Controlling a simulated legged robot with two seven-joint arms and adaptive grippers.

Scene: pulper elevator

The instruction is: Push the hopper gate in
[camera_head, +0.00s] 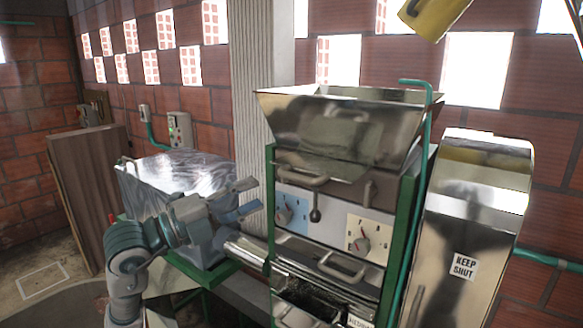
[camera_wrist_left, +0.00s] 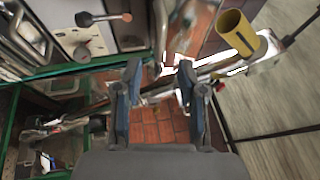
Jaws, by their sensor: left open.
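The steel hopper (camera_head: 345,130) sits on top of the green-framed pulper in the head view. A U-shaped handle (camera_head: 303,178), which looks like the hopper gate's, juts out just below it. I cannot tell how far out the gate is. My left gripper (camera_head: 248,197) is open and empty, left of the machine's front panel and apart from the handle. In the left wrist view, its two fingers (camera_wrist_left: 160,75) are spread with nothing between them. A black-knobbed lever (camera_wrist_left: 90,18) shows at that view's upper left. My right gripper is not in view.
The front panel has two dials, one blue (camera_head: 291,213) and one pale (camera_head: 361,238), and a lower handle (camera_head: 342,268). A steel cover marked KEEP SHUT (camera_head: 464,266) stands right. A shiny box-shaped unit (camera_head: 165,170) is behind my left arm. A yellow container (camera_head: 435,14) is at top right.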

